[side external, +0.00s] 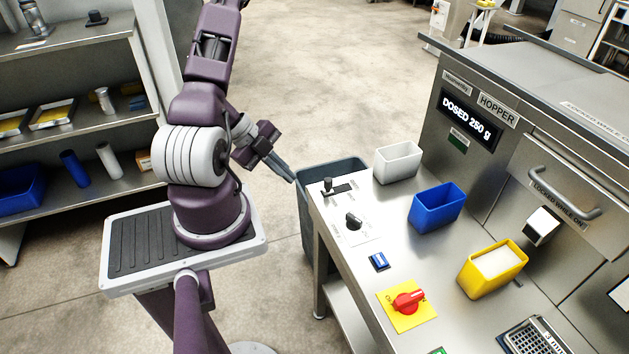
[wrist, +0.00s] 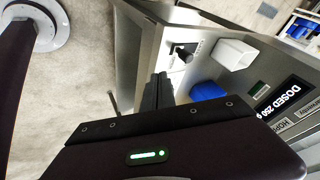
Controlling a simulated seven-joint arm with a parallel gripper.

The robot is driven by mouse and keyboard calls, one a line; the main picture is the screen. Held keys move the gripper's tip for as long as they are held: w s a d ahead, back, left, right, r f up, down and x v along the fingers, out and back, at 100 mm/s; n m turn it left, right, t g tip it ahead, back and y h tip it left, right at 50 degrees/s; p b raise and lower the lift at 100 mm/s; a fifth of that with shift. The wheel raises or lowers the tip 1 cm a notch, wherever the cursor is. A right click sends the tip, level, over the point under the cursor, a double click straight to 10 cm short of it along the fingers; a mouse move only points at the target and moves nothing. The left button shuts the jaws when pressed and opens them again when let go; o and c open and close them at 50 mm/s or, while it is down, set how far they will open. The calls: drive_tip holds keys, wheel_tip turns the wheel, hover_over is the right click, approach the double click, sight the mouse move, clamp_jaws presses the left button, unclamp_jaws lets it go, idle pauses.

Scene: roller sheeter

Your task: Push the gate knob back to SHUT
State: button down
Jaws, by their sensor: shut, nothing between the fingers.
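A black upright knob (side external: 328,185) stands at the left end of a short dark slot (side external: 345,188) in the steel counter's far left corner; I take it to be the gate knob. Its label is too small to read. A dark knob shape also shows beyond my fingers in the wrist view (wrist: 184,50). My gripper (side external: 292,180) is shut and empty, with its fingertips pointing down to the right. In the side view the tips are left of the knob, apart from it, around the counter's left edge. The hopper display (side external: 470,117) reads "DOSED 250 g".
A black dial (side external: 353,221), a blue switch (side external: 379,261) and a red rotary switch (side external: 408,301) line the counter's front. White (side external: 398,162), blue (side external: 437,208) and yellow (side external: 492,268) bins stand behind them; the yellow one holds white material. A grey bin (side external: 307,222) stands beside the counter.

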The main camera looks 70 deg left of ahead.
drive_tip(key=w+f, duration=0.1)
drive_tip(key=w, duration=0.1)
drive_tip(key=w+f, duration=0.4)
drive_tip(key=shift+w+d, duration=0.3)
drive_tip(key=shift+w, duration=0.05)
drive_tip(key=shift+w+a+r, duration=0.1)
drive_tip(key=shift+w, duration=0.2)
drive_tip(key=w, duration=0.6)
drive_tip(key=s, duration=0.3)
drive_tip(key=s+d, duration=0.1)
drive_tip(key=shift+s+r, duration=0.15)
drive_tip(key=shift+s, duration=0.25)
drive_tip(key=v, duration=0.9)
drive_tip(key=shift+s+r, duration=0.15)
drive_tip(key=shift+r, duration=0.05)
